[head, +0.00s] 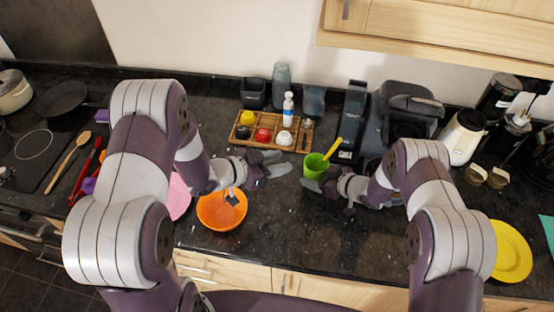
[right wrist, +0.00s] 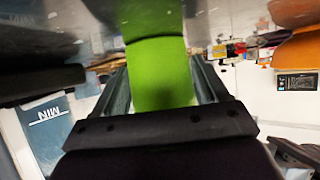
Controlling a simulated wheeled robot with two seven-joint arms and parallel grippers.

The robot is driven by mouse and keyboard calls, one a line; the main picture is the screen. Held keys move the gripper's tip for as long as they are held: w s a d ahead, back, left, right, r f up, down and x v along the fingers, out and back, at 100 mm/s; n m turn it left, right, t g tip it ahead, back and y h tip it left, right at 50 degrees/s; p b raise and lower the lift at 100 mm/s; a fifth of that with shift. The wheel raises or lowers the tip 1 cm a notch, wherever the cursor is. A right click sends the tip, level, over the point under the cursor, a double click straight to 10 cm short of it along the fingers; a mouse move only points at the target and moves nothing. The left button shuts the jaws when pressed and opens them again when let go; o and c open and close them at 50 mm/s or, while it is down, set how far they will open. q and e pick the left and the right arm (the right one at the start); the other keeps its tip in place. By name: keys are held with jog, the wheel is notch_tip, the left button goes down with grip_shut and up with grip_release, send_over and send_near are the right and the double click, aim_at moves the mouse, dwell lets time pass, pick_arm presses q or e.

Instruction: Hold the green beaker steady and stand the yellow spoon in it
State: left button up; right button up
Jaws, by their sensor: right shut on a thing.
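The green beaker (head: 314,167) is upright on the dark counter in the head view. It also fills the middle of the right wrist view (right wrist: 160,75), between my fingers. The yellow spoon (head: 333,147) stands in the beaker, its handle rising from the mouth and leaning right; its lower end is hidden inside. My right gripper (head: 312,186) is shut on the beaker, low on its side. My left gripper (head: 279,163) is open and empty, left of the beaker and apart from it.
An orange bowl (head: 221,224) lies below my left gripper, with a pink plate (head: 178,196) beside it. A wooden tray (head: 269,146) with several small items and a bottle (head: 288,107) stands behind. A black coffee machine (head: 408,100) is behind right. Counter in front of the beaker is clear.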

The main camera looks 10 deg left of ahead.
jog(key=o, duration=0.8)
